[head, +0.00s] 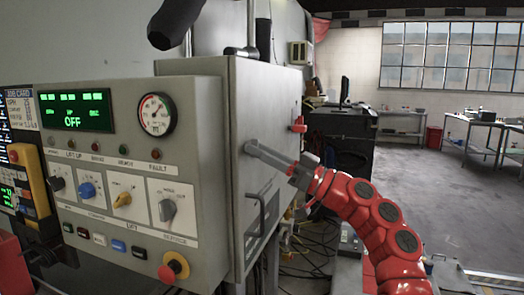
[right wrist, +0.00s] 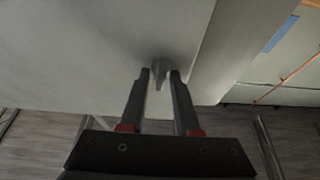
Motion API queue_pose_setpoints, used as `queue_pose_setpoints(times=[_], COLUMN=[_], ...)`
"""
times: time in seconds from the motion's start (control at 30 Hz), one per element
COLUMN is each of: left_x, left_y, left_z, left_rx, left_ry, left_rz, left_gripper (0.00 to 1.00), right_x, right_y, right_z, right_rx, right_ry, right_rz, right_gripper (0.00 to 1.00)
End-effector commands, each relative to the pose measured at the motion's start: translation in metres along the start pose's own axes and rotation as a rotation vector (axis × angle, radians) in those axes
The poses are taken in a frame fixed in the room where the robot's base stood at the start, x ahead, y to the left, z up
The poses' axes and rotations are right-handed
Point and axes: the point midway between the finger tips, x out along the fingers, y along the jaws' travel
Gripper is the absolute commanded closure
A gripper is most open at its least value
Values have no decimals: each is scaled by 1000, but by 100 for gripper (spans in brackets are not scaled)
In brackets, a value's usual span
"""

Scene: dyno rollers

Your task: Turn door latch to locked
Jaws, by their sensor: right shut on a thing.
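The door latch (right wrist: 160,70) is a small grey knob with a narrow tip on the pale door face, seen in the right wrist view. My right gripper (right wrist: 161,82) has one finger on each side of it and is shut on it. In the head view my right gripper (head: 252,147) reaches in from the right to the side face of the grey cabinet (head: 222,110), above a dark bar handle (head: 262,215). The fingers hide the latch there, so I cannot tell its turn. My left gripper is not in view.
A control panel (head: 100,185) with knobs and a gauge fills the left side. A red handle (head: 299,125) sticks out at the cabinet's far edge. Cables (head: 305,255) lie on the floor behind. Open floor (head: 440,210) and workbenches (head: 480,125) are at the right.

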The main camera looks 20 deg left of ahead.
Motion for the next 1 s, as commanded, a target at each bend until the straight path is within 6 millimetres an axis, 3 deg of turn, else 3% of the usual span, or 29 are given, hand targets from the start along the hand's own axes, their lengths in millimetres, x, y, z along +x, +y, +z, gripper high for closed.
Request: queue_pose_setpoints(times=[0.6,0.63,0.67,1.0], left_x=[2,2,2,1], left_y=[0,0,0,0], left_z=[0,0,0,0], left_rx=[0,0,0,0], left_ry=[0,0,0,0], left_rz=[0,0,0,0], left_gripper=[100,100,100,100], right_x=[0,0,0,-4], right_y=[1,1,1,1], right_z=[0,0,0,0], right_rx=[-40,-40,-40,-39], right_ry=[2,2,1,1], right_rz=[-14,-14,-14,-13], right_gripper=[100,66,60,59])
